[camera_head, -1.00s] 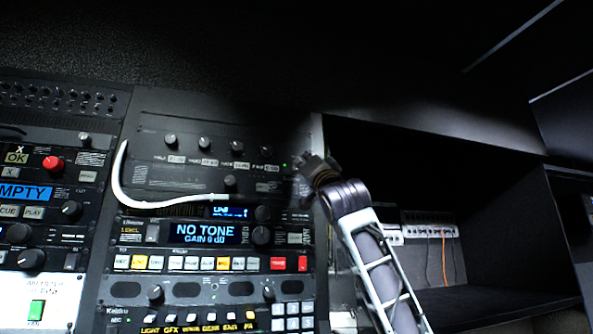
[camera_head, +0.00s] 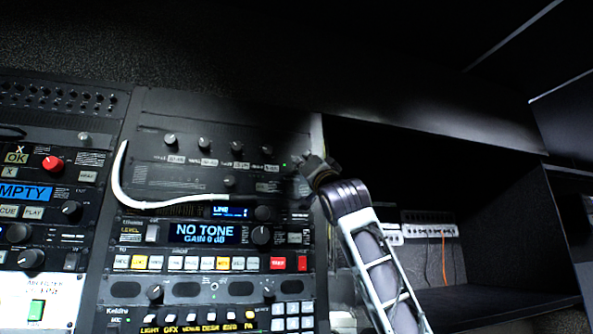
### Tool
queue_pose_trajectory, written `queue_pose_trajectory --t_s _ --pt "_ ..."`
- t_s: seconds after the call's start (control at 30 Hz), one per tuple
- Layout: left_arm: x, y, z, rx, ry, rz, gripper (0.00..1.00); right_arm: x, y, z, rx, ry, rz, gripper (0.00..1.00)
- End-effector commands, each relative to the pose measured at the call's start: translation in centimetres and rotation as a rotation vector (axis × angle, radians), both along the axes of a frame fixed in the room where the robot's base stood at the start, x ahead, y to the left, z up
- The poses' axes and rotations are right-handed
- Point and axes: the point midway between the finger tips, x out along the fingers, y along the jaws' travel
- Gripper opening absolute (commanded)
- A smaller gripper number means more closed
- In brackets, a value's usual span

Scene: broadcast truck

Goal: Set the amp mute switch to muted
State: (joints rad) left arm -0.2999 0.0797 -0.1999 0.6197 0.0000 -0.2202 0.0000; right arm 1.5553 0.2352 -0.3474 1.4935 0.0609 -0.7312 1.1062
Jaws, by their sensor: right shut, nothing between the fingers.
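A dark rack unit (camera_head: 158,184) with several knobs along its upper part and a small green light near its right end stands at the top of the middle rack. I cannot make out which control is the amp mute switch; the labels are too small to read. My right gripper (camera_head: 301,180) is at the right end of this unit, dark against the dark panel, with its fingers shut and empty. It hides part of the panel there, and I cannot tell whether it touches it. My left gripper is not in view.
Below is a unit with a NO TONE display (camera_head: 205,233) and a row of lit buttons. A white cable (camera_head: 117,180) loops across the rack front. Another rack with a red knob (camera_head: 53,163) stands left. An open dark bay (camera_head: 500,225) is on the right.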

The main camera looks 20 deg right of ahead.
Motion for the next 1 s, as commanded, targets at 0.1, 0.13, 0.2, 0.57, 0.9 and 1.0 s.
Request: queue_pose_trajectory --t_s 0.1,0.13,0.2,0.57,0.9,1.0 --pt "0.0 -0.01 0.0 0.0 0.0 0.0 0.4 0.0 -0.01 0.0 0.0 0.0 0.0 0.0" --pt "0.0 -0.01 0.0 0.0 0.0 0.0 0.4 0.0 -0.01 0.0 0.0 0.0 0.0 0.0" --pt "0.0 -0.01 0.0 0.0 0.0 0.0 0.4 0.0 -0.01 0.0 0.0 0.0 0.0 0.0" --pt "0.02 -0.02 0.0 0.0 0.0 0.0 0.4 0.36 0.03 -0.05 0.0 0.001 0.0 0.0" --pt "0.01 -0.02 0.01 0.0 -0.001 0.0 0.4 0.8 0.03 -0.06 0.0 -0.001 0.001 0.0" --pt "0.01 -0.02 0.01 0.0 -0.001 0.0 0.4 0.8 0.03 -0.06 0.0 0.0 0.0 0.0"
